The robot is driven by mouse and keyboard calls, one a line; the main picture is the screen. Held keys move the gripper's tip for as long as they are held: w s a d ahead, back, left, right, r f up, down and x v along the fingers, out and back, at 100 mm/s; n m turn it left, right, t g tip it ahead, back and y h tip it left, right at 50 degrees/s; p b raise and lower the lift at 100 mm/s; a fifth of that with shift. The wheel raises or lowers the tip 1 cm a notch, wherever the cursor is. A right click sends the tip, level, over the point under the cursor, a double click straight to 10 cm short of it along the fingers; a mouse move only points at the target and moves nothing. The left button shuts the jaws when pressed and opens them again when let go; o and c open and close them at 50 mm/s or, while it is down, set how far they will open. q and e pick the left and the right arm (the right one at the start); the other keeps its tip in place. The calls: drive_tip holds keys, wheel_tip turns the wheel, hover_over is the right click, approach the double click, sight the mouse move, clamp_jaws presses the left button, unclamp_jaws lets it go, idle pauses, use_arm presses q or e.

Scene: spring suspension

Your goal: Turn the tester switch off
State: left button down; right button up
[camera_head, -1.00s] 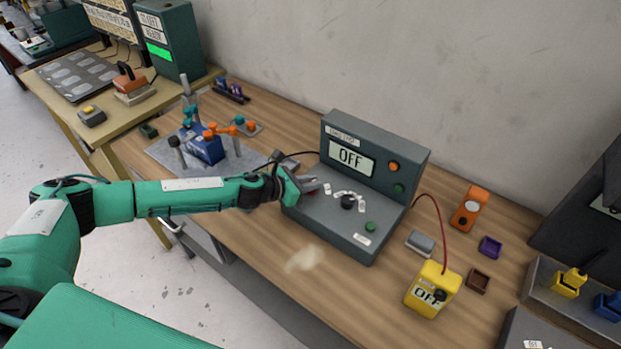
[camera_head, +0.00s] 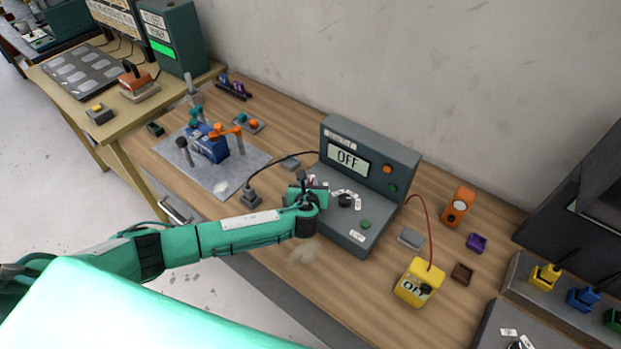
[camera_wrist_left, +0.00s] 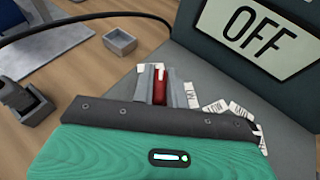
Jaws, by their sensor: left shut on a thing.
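The grey tester (camera_head: 365,240) stands on the wooden bench, and its display (camera_head: 347,160) reads OFF. The display also reads OFF in the left wrist view (camera_wrist_left: 255,27). My left gripper (camera_head: 309,188) is over the left part of the tester's sloping panel. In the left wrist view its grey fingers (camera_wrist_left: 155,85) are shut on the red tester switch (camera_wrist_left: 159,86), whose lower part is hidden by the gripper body. In the head view the gripper hides the switch. My right gripper is not in view.
A black dial (camera_head: 345,200) and green button (camera_head: 365,224) are on the panel. A yellow box (camera_head: 415,284) with a red lead stands at right. A blue device (camera_head: 210,146) on a grey plate is at left. A black cable runs behind the gripper.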

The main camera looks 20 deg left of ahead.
use_arm(q)
drive_tip(key=shift+w+r+n+g+y+p, duration=0.1)
drive_tip(key=shift+n+g+y+p, duration=0.3)
drive_tip(key=shift+n+y, duration=0.9)
drive_tip(key=shift+a+y, duration=0.1)
drive_tip(key=shift+y, duration=0.2)
drive_tip(key=c, duration=1.4)
unclamp_jaws()
drive_tip(key=shift+s+d, duration=0.3)
drive_tip(key=shift+s, duration=0.1)
drive_tip(key=b+v, duration=0.3)
drive_tip(key=v, duration=0.9)
drive_tip(key=shift+s+r+b, duration=0.25)
drive_tip(key=shift+r+b, duration=0.05)
drive_tip(key=shift+r, duration=0.15)
